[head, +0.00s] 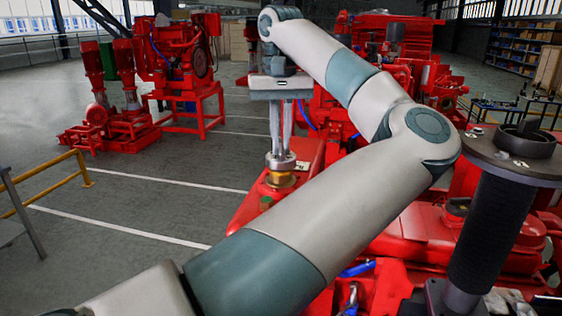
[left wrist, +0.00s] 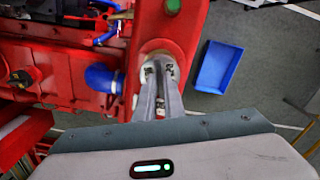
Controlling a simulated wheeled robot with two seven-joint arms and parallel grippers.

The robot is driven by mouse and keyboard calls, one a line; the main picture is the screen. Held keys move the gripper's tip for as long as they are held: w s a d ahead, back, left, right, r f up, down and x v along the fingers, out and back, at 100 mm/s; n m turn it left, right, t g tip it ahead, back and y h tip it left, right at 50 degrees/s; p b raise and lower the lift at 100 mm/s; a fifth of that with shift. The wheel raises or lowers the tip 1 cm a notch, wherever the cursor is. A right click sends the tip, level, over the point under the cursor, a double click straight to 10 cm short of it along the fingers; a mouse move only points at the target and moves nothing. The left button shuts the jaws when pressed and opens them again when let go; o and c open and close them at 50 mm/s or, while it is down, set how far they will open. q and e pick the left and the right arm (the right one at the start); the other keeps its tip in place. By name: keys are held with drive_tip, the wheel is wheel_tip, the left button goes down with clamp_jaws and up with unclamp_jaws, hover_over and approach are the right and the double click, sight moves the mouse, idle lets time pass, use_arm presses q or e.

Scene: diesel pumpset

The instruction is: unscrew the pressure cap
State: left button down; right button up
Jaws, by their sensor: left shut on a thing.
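The pressure cap (head: 281,160) is a silvery disc on a brass-coloured neck (head: 281,179) at the top of the red tank (head: 251,204), near the middle of the head view. My left gripper (head: 281,152) points straight down over it, with its fingertips shut on the cap. In the left wrist view, the fingers (left wrist: 158,68) reach the cap, which they mostly hide. I cannot tell whether the cap is still seated on its threads. My right gripper is in neither view.
My left arm crosses the head view and hides much of the red pumpset. A blue bin (left wrist: 214,67) lies on the floor beside the tank. A blue hose (left wrist: 101,78) joins the red body near the cap. A yellow rail (head: 50,180) stands at left.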

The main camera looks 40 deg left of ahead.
use_arm(q)
drive_tip(key=shift+r, duration=0.45)
idle(0.3)
drive_tip(key=shift+r, duration=2.35)
